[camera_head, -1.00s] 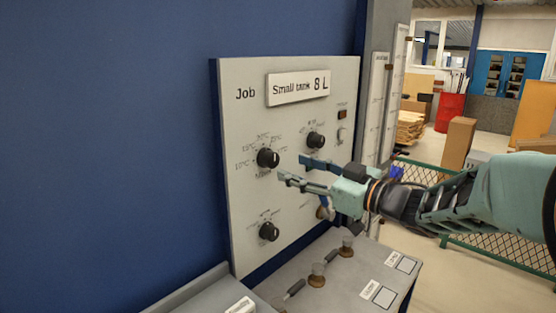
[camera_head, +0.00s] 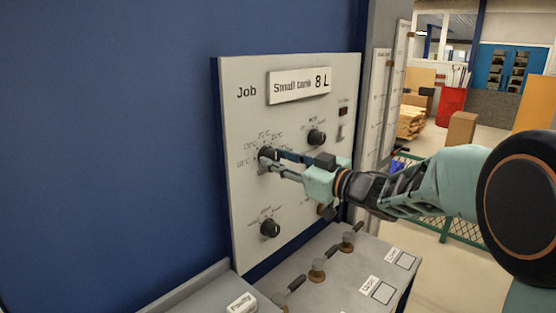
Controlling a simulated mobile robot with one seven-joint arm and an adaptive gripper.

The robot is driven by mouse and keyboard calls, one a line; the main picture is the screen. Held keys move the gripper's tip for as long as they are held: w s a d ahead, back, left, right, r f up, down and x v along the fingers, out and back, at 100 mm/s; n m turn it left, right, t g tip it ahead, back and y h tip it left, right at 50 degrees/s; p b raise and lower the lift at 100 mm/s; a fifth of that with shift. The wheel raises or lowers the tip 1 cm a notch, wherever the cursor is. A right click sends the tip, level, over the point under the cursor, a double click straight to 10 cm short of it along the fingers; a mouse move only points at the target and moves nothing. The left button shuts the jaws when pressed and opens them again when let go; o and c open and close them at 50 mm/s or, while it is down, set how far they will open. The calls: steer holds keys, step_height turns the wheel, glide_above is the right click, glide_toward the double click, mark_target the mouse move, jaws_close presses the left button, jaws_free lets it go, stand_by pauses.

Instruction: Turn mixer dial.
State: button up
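The light grey control panel (camera_head: 305,205) has several black dials. The upper-left dial (camera_head: 267,154) is ringed by °C marks. Another dial (camera_head: 317,137) is at its upper right, and one (camera_head: 270,228) is at the lower left. I cannot read which one is labelled mixer. My gripper (camera_head: 270,159) reaches in from the right, with its fingertips at the upper-left dial. The fingers are apart and partly hide the dial. I cannot tell whether they press on it.
A sign (camera_head: 299,85) on the panel reads "Small tank 8 L". Below the panel, a grey bench (camera_head: 345,285) carries several levers with brown bases. A blue wall (camera_head: 110,150) stands to the left. A green mesh fence (camera_head: 465,228) is behind my arm at the right.

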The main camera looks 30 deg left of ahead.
steer(key=c, duration=0.4)
steer(key=shift+c, duration=0.2)
steer(key=shift+f+n+b, duration=0.1)
steer(key=shift+n+b, duration=4.25)
steer(key=shift+n, duration=0.05)
steer(key=o, duration=1.2)
steer(key=shift+c, duration=0.2)
